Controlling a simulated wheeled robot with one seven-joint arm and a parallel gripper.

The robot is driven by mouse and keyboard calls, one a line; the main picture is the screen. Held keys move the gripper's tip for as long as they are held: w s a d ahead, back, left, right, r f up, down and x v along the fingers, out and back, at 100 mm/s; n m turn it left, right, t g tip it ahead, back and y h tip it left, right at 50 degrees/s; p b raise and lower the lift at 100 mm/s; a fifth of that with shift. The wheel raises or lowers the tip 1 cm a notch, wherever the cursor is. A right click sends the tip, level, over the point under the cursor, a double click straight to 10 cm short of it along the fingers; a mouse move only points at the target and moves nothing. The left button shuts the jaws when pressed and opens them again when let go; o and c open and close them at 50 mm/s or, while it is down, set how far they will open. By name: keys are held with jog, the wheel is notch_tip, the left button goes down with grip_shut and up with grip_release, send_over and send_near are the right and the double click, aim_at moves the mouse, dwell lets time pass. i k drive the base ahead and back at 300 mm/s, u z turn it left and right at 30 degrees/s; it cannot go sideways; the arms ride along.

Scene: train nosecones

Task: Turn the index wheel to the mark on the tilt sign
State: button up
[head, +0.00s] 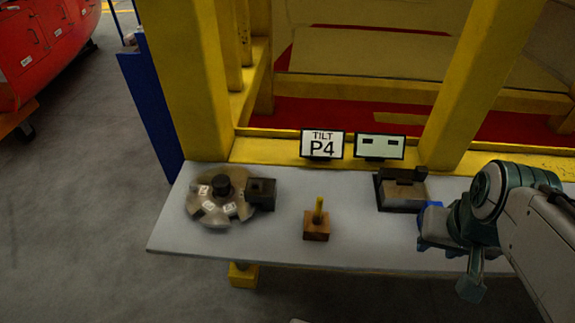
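The index wheel (204,211) is a tan notched disc with a black centre knob (221,185) and several small white labels, lying on the left part of the table. The labels are too small to read. A dark block (261,193) stands at the wheel's right edge. My gripper (432,226) is at the table's right, well away from the wheel. Its fingers are not clear enough to tell open from shut.
A wooden block with a yellow peg (318,222) stands mid-table. A dark boxy fixture (402,190) sits near my gripper. Yellow posts (190,80) rise behind the grey table (270,239).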

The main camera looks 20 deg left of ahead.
aim_at(219, 195)
jog(key=u, duration=1.7)
jog(key=k, duration=0.5)
jog(key=u, duration=0.75)
jog(key=i, duration=1.3)
jog(key=z, duration=0.85)
